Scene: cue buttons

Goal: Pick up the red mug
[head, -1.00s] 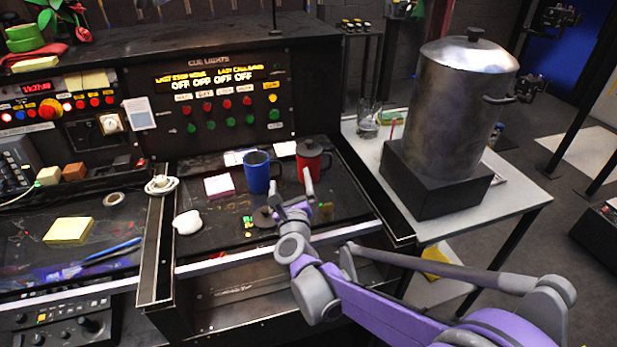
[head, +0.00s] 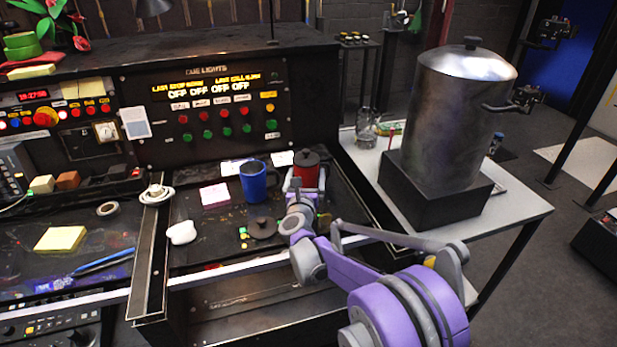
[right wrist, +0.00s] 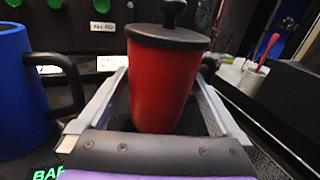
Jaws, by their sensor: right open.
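The red mug (head: 308,174) with a dark lid and knob stands upright on the black desk, right of the blue mug (head: 256,182). My right gripper (head: 305,186) is at the near side of the red mug. In the right wrist view the red mug (right wrist: 160,88) stands between the two open fingers, one on each side; whether they touch it is not clear. Its dark handle (right wrist: 208,68) points right. The blue mug (right wrist: 18,95) is just left of the fingers. My left gripper is out of view.
A loose dark lid (head: 262,227), a pink-edged note pad (head: 214,195) and a white lump (head: 182,232) lie on the desk. The cue light panel (head: 205,105) rises behind. A large metal urn (head: 455,115) stands right on a white table (head: 505,215).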

